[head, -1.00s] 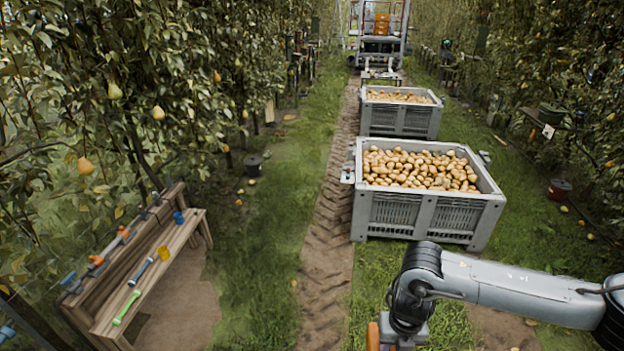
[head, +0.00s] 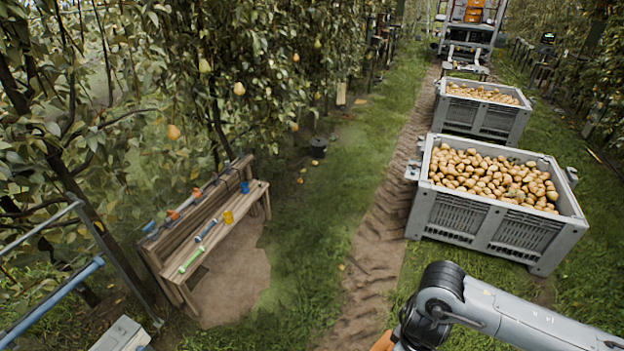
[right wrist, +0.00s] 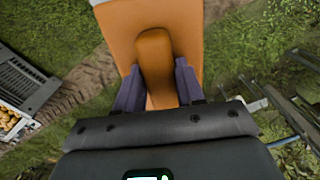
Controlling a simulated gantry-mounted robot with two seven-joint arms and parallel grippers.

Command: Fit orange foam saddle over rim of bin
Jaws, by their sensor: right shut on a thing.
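The orange foam saddle (right wrist: 155,22) fills the top middle of the right wrist view. My right gripper (right wrist: 158,88) is shut on its raised middle tab. In the head view only a bit of orange (head: 384,342) shows at the bottom edge, below my right wrist. The near grey slatted bin (head: 474,221), full of pears, stands beyond and to the right of it. A bin corner (right wrist: 22,82) also shows at the left of the right wrist view, apart from the saddle. My left gripper is not in view.
A second pear bin (head: 490,121) stands behind the near one, with a machine (head: 470,30) beyond. A wooden bench (head: 225,228) with several tools is at left, against the trees. A grass strip (head: 320,235) and a rutted track (head: 375,240) lie open between.

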